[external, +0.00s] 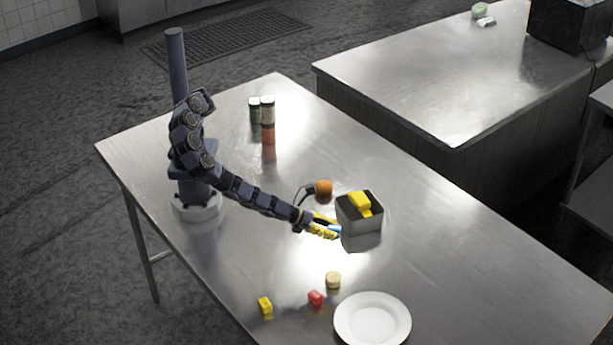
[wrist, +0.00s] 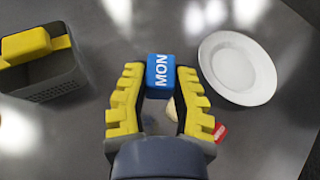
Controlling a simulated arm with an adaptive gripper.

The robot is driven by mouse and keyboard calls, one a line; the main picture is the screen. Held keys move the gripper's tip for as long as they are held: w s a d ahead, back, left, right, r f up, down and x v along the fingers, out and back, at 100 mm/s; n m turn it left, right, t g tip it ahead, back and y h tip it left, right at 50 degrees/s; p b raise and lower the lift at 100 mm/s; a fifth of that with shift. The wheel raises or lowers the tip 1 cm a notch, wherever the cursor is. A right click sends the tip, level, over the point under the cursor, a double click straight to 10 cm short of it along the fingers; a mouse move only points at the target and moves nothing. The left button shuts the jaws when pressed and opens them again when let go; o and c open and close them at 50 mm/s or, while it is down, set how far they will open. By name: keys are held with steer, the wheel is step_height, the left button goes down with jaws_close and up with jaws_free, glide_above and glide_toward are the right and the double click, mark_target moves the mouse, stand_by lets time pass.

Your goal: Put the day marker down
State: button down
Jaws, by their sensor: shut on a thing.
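The day marker is a blue block (wrist: 161,72) with white "MON" lettering, seen between my fingertips in the wrist view. In the external view only a small blue bit (external: 336,230) of it shows, beside the grey bin. My gripper (external: 327,229) has yellow ridged fingers and is shut on the blue block; it also shows in the wrist view (wrist: 159,78). The block's height over the steel table (external: 220,271) is hard to tell.
A grey bin (external: 359,219) holding yellow blocks (external: 360,203) stands just right of my gripper. An orange (external: 323,188) lies behind. In front are a white plate (external: 372,320), beige piece (external: 333,280), red block (external: 315,297) and yellow block (external: 265,306). Jars (external: 267,112) stand far back.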

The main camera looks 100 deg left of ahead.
steer(key=s+d+r+m+g+h, duration=0.1)
steer(key=d+m+h, duration=0.15)
steer(key=d, duration=0.45)
steer(key=s+d+r+m+h, duration=0.1)
steer(key=s+d+m+h, duration=0.15)
steer(key=d, duration=0.35)
glide_above(350, 324)
steer(key=f, duration=0.5)
steer(key=s+f, duration=0.1)
steer(key=f, duration=0.2)
steer(key=shift+a+f, duration=0.1)
steer(key=shift+a, duration=0.3)
steer(key=shift+w+d+f, duration=0.35)
steer(key=shift+w+f, duration=0.15)
steer(key=shift+f, duration=1.6)
steer(key=shift+a, duration=0.1)
steer(key=shift+f, duration=0.55)
